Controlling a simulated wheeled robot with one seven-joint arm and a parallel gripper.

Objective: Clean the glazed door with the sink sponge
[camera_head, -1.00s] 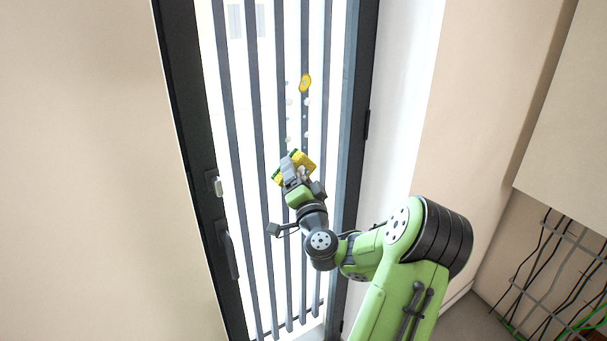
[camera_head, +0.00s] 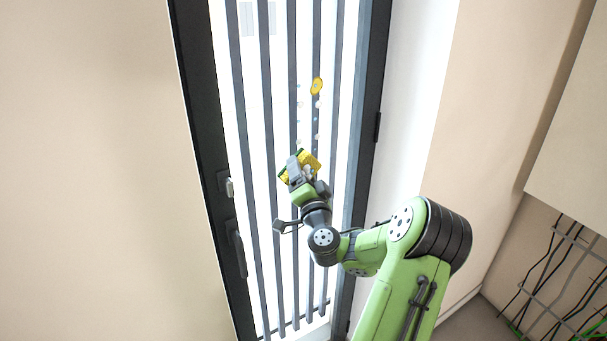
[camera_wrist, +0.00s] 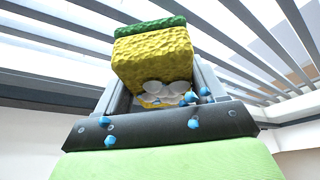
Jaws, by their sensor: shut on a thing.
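The glazed door (camera_head: 202,130) has a dark frame, bright glass and vertical grey bars. My gripper (camera_head: 299,177) is in front of its glass, shut on the yellow sink sponge (camera_head: 313,162) with a green scouring side. In the wrist view the sponge (camera_wrist: 155,55) sits between the jaws, green side up, with the bars behind it; I cannot tell whether it touches the glass. Small white and blue spots (camera_head: 317,121) run in a column above the sponge. Pale and blue blobs (camera_wrist: 193,124) show at the gripper below the sponge.
A door handle (camera_head: 236,248) and a lock piece (camera_head: 228,187) stick out on the door's left side. A beige wall is at the left. At the right are a wall, a box-like panel (camera_head: 575,130) and a wire rack with cables (camera_head: 560,275).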

